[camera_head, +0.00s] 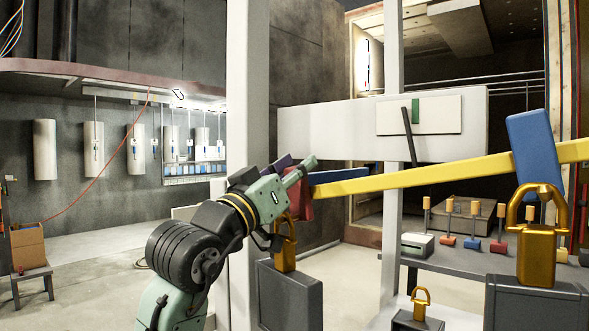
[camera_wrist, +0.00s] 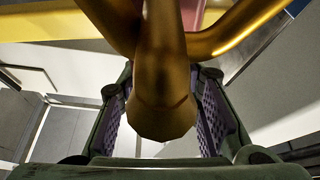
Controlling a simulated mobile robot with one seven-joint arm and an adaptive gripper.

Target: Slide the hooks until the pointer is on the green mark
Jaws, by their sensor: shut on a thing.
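A long yellow beam (camera_head: 400,180) rises toward the right in the head view. A dark pointer (camera_head: 408,135) leans slightly left, its tip just left of the green mark (camera_head: 415,110) on a white plate. A blue slider (camera_head: 534,145) sits on the beam's right part, with a gold hook (camera_head: 536,250) below it. On the left, a red slider (camera_head: 302,203) is partly hidden by my gripper (camera_head: 296,170), with a gold hook (camera_head: 285,250) below. In the wrist view, a thick gold hook part (camera_wrist: 163,85) lies between my gripper's purple-padded fingers (camera_wrist: 162,110), which are shut on it.
Dark grey weight blocks stand below the left hook (camera_head: 290,300) and right hook (camera_head: 535,305). A smaller gold-handled weight (camera_head: 420,308) stands low between them. A grey bench (camera_head: 460,262) behind holds several small coloured weights. A pale post (camera_head: 248,120) rises close behind my arm.

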